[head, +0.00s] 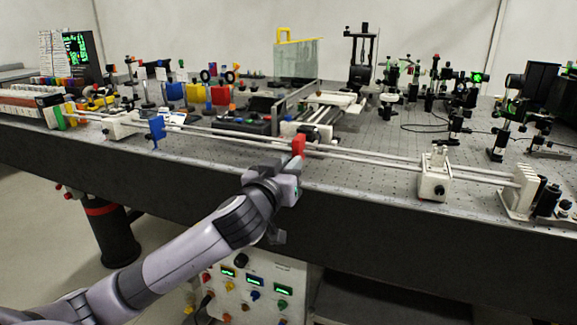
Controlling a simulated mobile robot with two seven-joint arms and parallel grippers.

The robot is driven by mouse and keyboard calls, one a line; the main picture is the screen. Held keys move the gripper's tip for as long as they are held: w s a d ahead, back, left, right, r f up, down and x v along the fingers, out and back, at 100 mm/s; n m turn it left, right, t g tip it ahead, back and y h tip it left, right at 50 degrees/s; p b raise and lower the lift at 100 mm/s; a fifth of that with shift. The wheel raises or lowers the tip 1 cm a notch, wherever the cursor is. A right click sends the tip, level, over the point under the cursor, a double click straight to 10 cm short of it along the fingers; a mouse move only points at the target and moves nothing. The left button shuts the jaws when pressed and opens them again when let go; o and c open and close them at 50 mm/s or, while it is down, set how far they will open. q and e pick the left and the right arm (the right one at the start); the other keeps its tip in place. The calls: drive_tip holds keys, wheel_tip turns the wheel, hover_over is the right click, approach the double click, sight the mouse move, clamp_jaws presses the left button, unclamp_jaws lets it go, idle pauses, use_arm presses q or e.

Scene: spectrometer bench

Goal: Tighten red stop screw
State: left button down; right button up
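A red upright piece (298,146), which looks like the red stop screw, stands at the front rail on the bench's near edge. My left gripper (291,172) is right below and in front of it, with the arm coming up from the lower left. The red piece's lower end meets the gripper's outline, and I cannot tell whether they touch. The fingers are small and partly hidden by the hand, so their opening is unclear. My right gripper is not in view.
Long metal rails (390,161) run along the front edge of the perforated bench. A blue stop (157,131) sits on them at left, a white carriage (434,178) at right. Optics mounts crowd the back. A control panel (255,290) is below the bench.

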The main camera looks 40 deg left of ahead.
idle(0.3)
use_arm(q)
drive_tip(key=shift+d+f+m+p, duration=0.1)
drive_tip(key=shift+f+m+p, duration=0.05)
drive_tip(key=shift+m+p, duration=9.05)
drive_tip(key=m+b, duration=0.3)
drive_tip(key=m, duration=0.1)
drive_tip(key=c, duration=1.1)
unclamp_jaws()
